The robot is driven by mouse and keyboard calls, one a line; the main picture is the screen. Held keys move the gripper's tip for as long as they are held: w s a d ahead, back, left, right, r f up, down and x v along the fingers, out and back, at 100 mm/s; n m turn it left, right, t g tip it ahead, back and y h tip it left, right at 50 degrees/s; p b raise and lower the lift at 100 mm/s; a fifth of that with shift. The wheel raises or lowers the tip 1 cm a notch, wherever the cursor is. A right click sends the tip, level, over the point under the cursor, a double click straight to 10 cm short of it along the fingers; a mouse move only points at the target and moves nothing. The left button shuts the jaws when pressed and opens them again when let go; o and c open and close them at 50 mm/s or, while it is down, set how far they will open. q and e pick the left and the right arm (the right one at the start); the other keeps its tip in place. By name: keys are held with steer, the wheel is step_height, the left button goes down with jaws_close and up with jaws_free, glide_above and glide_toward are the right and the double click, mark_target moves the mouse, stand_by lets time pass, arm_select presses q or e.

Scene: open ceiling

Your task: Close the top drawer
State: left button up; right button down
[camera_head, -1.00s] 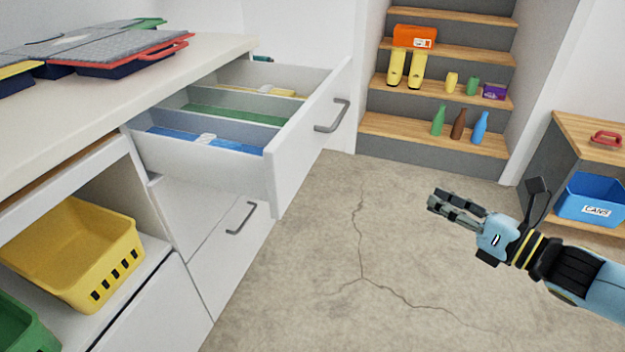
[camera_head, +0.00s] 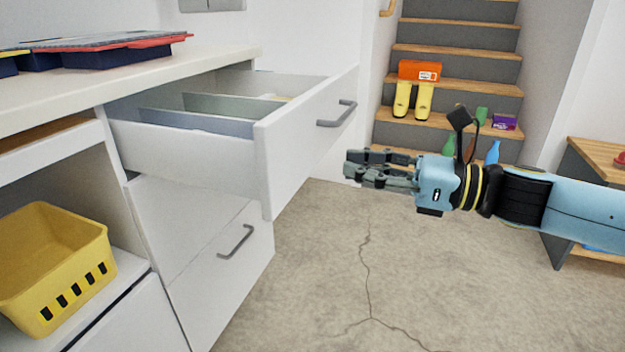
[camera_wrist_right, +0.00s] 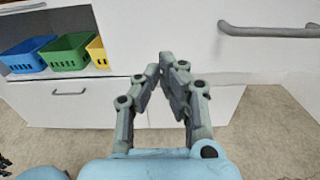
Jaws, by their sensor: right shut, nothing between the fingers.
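The top drawer (camera_head: 292,138) is white and pulled out of the counter, with dividers inside and a grey bar handle (camera_head: 338,114) on its front. My right gripper (camera_head: 348,166) is shut and empty, to the right of the drawer front and apart from it in the head view. In the right wrist view, the shut fingers (camera_wrist_right: 166,62) point at the white drawer front (camera_wrist_right: 190,30), and the handle (camera_wrist_right: 270,30) is at the upper right.
A closed lower drawer (camera_head: 225,270) sits below. A yellow crate (camera_head: 50,265) is on the open shelf at left. Folded crates (camera_head: 110,50) lie on the counter (camera_head: 170,68). Stairs (camera_head: 455,88) holding boots and bottles are behind. The cracked floor (camera_head: 330,270) is clear.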

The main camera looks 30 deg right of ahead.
mark_target(297, 157)
steer(key=x, duration=0.5)
steer(key=shift+w+a+r+b, duration=0.15)
steer(key=shift+w+a+b, duration=0.05)
steer(key=shift+w+b, duration=0.15)
arm_select(q)
steer(key=shift+w+d, duration=0.15)
steer(key=shift+w, duration=1.1)
arm_select(e)
steer(key=shift+x, duration=0.75)
